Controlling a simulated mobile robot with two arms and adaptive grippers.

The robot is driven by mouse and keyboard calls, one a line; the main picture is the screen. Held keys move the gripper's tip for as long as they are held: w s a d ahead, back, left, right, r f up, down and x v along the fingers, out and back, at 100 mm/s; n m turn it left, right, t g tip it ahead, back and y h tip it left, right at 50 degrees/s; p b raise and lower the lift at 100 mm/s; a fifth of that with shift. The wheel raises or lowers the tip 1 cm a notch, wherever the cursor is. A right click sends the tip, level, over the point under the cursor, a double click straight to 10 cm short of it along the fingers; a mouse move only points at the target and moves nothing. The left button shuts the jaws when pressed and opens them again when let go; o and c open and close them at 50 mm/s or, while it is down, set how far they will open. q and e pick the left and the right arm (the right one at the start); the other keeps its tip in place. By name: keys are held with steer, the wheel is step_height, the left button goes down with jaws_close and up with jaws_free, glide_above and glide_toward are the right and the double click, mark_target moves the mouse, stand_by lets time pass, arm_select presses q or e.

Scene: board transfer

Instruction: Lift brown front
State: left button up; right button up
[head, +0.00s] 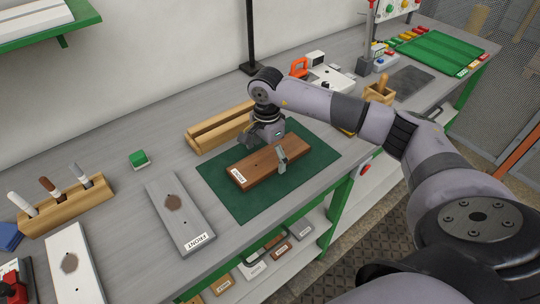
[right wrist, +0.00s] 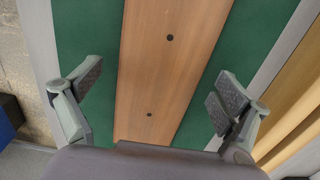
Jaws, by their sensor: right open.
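The brown front (head: 262,167) is a flat wooden board with a white label at its left end. It lies on a green mat (head: 226,203) on the grey workbench. In the right wrist view the board (right wrist: 168,75) runs lengthwise between my finger pads, with two dark holes in its face. My right gripper (head: 268,145) is over the middle of the board, with its fingers at the board's two long sides. The right gripper (right wrist: 155,95) is open, with visible gaps between each pad and the board. My left gripper is not in view.
A grey board labelled FRONT (head: 195,232) lies left of the mat, and a white board (head: 75,270) lies further left. A slotted wooden holder (head: 225,125) stands behind the mat.

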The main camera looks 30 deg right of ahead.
steer(key=shift+f, duration=0.15)
steer(key=c, duration=1.4)
